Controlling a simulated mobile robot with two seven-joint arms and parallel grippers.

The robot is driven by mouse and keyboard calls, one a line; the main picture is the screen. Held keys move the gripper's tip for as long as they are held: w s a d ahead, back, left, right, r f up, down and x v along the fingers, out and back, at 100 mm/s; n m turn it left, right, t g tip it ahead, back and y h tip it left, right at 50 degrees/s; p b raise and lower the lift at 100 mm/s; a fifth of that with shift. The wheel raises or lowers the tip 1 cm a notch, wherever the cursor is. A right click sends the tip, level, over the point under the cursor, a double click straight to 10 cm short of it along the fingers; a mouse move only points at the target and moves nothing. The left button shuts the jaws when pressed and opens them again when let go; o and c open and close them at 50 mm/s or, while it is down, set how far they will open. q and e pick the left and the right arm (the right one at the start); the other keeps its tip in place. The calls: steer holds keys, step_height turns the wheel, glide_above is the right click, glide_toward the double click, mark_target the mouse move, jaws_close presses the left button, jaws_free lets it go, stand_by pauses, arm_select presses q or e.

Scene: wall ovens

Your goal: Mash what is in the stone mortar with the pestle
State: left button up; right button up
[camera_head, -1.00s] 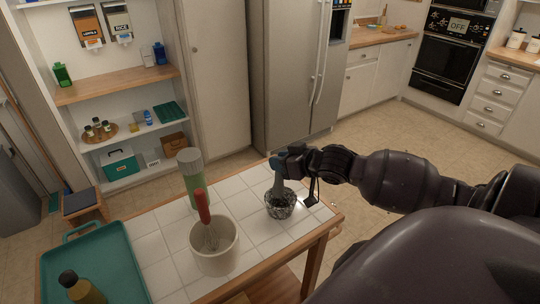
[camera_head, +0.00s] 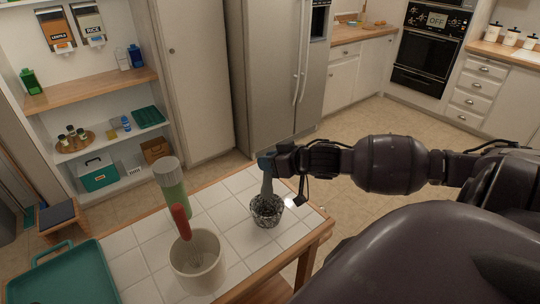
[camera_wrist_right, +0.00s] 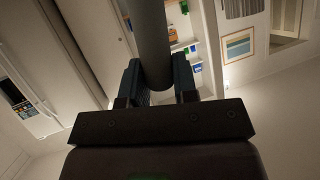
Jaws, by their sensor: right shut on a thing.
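The dark speckled stone mortar (camera_head: 266,213) stands on the white tiled tabletop, near its right end. The grey pestle (camera_head: 267,184) is upright with its lower end in the mortar's mouth. My right gripper (camera_head: 267,162) is shut on the top of the pestle, above the mortar. In the right wrist view the grey shaft of the pestle (camera_wrist_right: 152,45) sits between the two fingers (camera_wrist_right: 158,85). What lies inside the mortar cannot be made out. My left gripper is not in view.
A teal tray (camera_head: 62,276) lies at the table's left end. Tiles right of the mortar are clear.

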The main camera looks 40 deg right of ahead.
mark_target(269, 183)
steer(key=shift+f+b, duration=1.55)
steer(key=shift+f, duration=0.4)
steer(key=shift+f+b, duration=0.55)
steer(key=shift+f, duration=1.6)
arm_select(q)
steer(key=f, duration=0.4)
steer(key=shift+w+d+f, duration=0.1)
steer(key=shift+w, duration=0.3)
